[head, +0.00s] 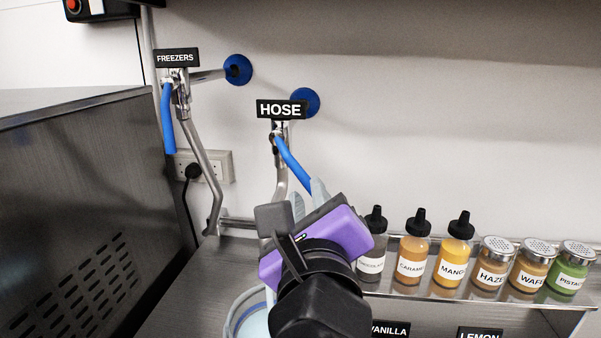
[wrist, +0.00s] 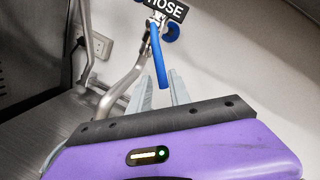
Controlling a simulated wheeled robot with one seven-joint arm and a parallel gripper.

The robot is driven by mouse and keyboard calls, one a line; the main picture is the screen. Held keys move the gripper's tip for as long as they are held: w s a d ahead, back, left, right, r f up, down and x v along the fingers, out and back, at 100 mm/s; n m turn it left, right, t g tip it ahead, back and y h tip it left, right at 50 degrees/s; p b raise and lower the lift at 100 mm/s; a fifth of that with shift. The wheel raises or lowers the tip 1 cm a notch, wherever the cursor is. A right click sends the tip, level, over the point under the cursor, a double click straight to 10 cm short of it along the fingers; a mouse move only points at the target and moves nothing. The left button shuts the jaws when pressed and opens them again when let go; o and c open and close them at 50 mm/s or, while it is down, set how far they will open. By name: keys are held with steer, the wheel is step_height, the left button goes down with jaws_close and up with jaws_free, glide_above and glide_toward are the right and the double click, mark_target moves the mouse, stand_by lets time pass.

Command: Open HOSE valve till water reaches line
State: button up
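The HOSE valve has a blue lever (head: 291,163) below a black HOSE sign (head: 282,109); the lever slopes down to the right. In the wrist view the lever (wrist: 159,58) hangs with its lower end between the fingers as seen from there. My gripper (head: 308,196) is purple with pale grey fingers; it also shows in the wrist view (wrist: 161,80). Its fingers are apart, near the lever's lower end; whether they touch it I cannot tell. A pale bucket (head: 232,311) with light blue content sits at the bottom, mostly hidden by my gripper.
The FREEZERS valve with its blue lever (head: 168,118) is on the left. A grey steel machine (head: 80,190) fills the left side. Several sauce bottles and shaker jars, including a mango bottle (head: 455,254), stand on a rack at right. A wall socket (head: 216,165) is behind.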

mark_target(307, 175)
steer(key=shift+w+d+r, duration=0.1)
steer(key=shift+w, duration=0.4)
steer(key=w+p, duration=0.2)
steer(key=w, duration=0.4)
steer(key=shift+w, duration=0.4)
jaws_close()
stand_by(0.8)
